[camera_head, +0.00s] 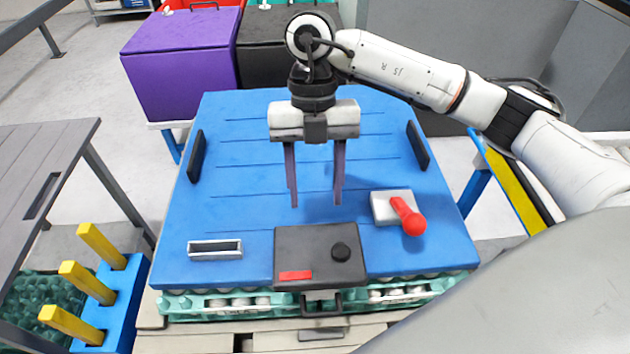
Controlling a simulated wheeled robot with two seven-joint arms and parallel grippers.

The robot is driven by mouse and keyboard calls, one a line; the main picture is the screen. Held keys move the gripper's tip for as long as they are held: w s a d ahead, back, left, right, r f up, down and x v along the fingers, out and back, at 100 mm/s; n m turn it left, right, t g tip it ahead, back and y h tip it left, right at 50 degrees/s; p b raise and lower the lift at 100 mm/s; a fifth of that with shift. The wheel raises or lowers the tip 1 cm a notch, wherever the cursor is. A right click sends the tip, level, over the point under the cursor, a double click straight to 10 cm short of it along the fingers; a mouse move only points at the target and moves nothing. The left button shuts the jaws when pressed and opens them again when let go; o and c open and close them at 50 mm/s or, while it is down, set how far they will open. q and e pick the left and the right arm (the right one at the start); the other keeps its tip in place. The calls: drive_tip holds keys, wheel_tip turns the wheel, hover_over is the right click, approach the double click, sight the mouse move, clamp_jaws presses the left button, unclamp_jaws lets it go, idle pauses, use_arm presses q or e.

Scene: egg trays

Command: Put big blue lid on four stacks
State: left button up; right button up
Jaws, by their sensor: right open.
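The big blue lid (255,180) lies across the middle of the head view, over teal egg trays (180,305) whose front edge shows below it. It has dark handles on its left (197,156) and right (417,146) sides. A black box with a knob (320,260), a white box with a red lever (392,206) and a metal slot (214,250) are on its front part. My right gripper (316,205) points down over the middle of the lid, fingers apart with nothing between them. I cannot tell whether the fingertips touch the lid. My left gripper is not in view.
A purple box (180,60) and a black box (270,60) stand behind the lid. A grey table (45,180) is at the left. A blue stand with yellow posts (115,310) is at the front left. A yellow-edged frame (510,190) is at the right.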

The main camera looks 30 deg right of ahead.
wheel_tip(320, 180, down, 8)
drive_tip(key=b, duration=0.4)
drive_tip(key=shift+f+b, duration=0.1)
drive_tip(key=shift+b, duration=0.3)
drive_tip(key=shift+f+b, duration=0.3)
drive_tip(key=shift+f, duration=0.3)
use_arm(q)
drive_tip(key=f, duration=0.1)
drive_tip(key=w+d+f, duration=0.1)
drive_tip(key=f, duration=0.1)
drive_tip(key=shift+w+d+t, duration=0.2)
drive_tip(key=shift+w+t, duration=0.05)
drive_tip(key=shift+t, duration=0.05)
use_arm(e)
drive_tip(key=shift+f, duration=0.1)
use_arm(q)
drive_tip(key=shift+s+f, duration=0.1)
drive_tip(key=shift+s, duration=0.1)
use_arm(e)
drive_tip(key=shift+s+f, duration=0.1)
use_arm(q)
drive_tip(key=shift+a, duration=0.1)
